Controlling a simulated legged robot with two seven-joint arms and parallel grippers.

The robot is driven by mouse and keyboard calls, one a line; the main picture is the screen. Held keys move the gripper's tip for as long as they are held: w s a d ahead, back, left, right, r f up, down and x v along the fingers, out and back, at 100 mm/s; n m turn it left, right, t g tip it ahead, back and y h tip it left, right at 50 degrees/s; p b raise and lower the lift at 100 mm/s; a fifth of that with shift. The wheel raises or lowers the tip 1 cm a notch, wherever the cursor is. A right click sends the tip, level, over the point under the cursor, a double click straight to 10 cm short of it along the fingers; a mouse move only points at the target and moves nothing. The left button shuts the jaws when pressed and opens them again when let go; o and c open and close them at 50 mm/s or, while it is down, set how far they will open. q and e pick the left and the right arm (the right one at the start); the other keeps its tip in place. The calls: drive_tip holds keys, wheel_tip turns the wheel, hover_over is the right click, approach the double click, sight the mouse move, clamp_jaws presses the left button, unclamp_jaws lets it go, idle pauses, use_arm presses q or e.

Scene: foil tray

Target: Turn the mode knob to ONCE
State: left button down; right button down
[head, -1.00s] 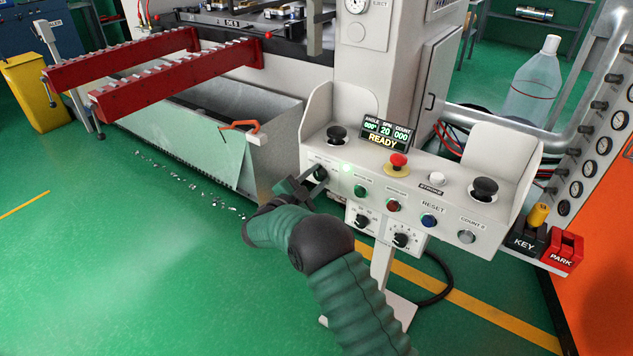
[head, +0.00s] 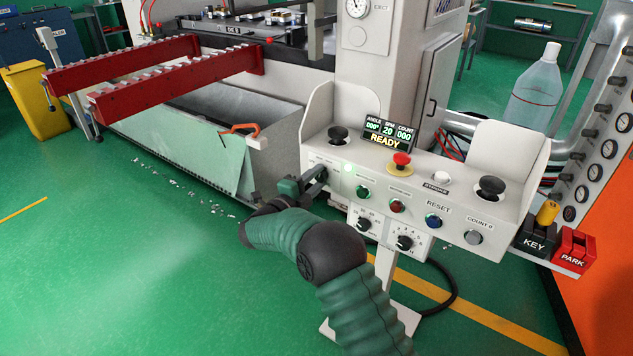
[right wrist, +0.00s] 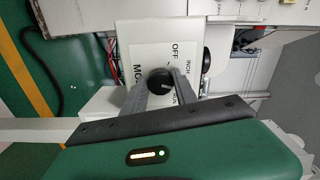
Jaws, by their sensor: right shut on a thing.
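The mode knob (right wrist: 159,82) is a round black knob on a white plate (right wrist: 135,40) lettered OFF and INCH, with part of the word MODE showing. In the right wrist view my right gripper (right wrist: 163,78) has one finger on each side of the knob and is shut on it. In the head view my right gripper (head: 314,177) is at the left end of the control panel's front face and mostly covers the knob. The knob's pointer and the ONCE mark cannot be read clearly. My left gripper is not in view.
The white control panel (head: 480,215) carries a red mushroom button (head: 401,161), black palm buttons (head: 491,187) and small coloured buttons. Two more black knobs sit below (head: 404,242). The display (head: 386,133) reads READY. A tray with an orange-handled item (head: 244,129) stands left.

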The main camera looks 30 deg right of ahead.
drive_tip(key=shift+s+f, duration=0.1)
drive_tip(key=shift+f, duration=0.35)
drive_tip(key=c, duration=1.2)
unclamp_jaws()
drive_tip(key=shift+c, duration=0.2)
drive_tip(key=shift+o, duration=1.2)
drive_tip(key=shift+r, duration=0.1)
drive_tip(key=shift+o, duration=0.2)
drive_tip(key=shift+r, duration=0.1)
drive_tip(key=shift+a+r, duration=0.1)
drive_tip(key=p+v, duration=0.4)
drive_tip(key=v, duration=1.2)
drive_tip(key=shift+a, duration=0.4)
